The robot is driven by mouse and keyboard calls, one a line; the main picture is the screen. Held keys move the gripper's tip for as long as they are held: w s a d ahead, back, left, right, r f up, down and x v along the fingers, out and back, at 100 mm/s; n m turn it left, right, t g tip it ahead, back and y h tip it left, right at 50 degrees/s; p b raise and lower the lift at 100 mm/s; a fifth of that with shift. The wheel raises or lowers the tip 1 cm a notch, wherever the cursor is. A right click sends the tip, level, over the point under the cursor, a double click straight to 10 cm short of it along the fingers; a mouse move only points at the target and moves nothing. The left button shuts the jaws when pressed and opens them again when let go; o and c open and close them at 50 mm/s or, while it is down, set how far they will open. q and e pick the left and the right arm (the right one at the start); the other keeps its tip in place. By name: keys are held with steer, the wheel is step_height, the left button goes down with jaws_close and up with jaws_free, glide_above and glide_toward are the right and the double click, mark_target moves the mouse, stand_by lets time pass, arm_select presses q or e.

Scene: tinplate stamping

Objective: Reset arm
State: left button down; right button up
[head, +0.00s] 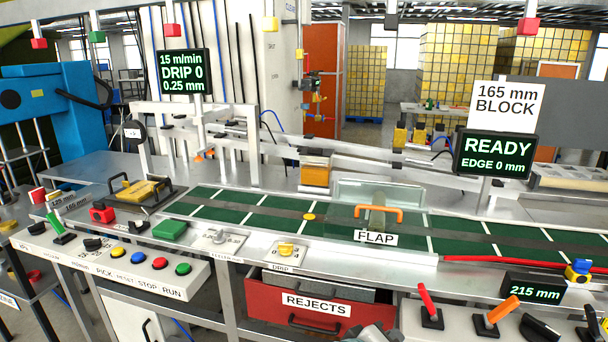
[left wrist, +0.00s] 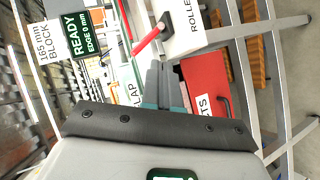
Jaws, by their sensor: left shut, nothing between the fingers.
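My left gripper (head: 372,333) shows at the bottom edge of the head view, in front of the red rejects drawer and left of the red lever (head: 428,303). Its closed fingers (left wrist: 165,88) show in the left wrist view with nothing between them, apart from the red lever (left wrist: 148,40) and beside the rejects drawer (left wrist: 205,82). A button panel at the left bears the words PICK, RESET, STOP and RUN. Its yellow (head: 117,253), blue (head: 138,257), red (head: 160,263) and green (head: 183,268) buttons are uncovered. My right gripper is not in view.
A green conveyor belt (head: 255,218) runs across the bench, with a clear flap guard (head: 430,240) over it. The rejects drawer (head: 320,306) sits below. An orange lever (head: 500,310) and black levers stand at the lower right. Small coloured blocks hang overhead.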

arm_select(q)
steer(key=w+a+f+n+g+y+p, duration=0.15)
steer(key=a+f+n+y, duration=0.25)
steer(key=a+f, duration=1)
steer(key=s+a+f+g+y+p, duration=0.1)
steer(key=s+a+f+g, duration=0.1)
steer(key=s+a+f, duration=0.55)
steer(key=s+a+f+m+g, duration=0.2)
steer(key=s+a+f+m, duration=0.1)
steer(key=s, duration=0.6)
steer(key=s+a+f+m+g+y, duration=0.1)
steer(key=s+a+f+m+g, duration=0.2)
steer(key=s, duration=0.5)
steer(key=shift+s+a+f+m+p, duration=0.25)
steer(key=shift+s+f+m+p, duration=0.15)
steer(key=shift+f+m, duration=0.45)
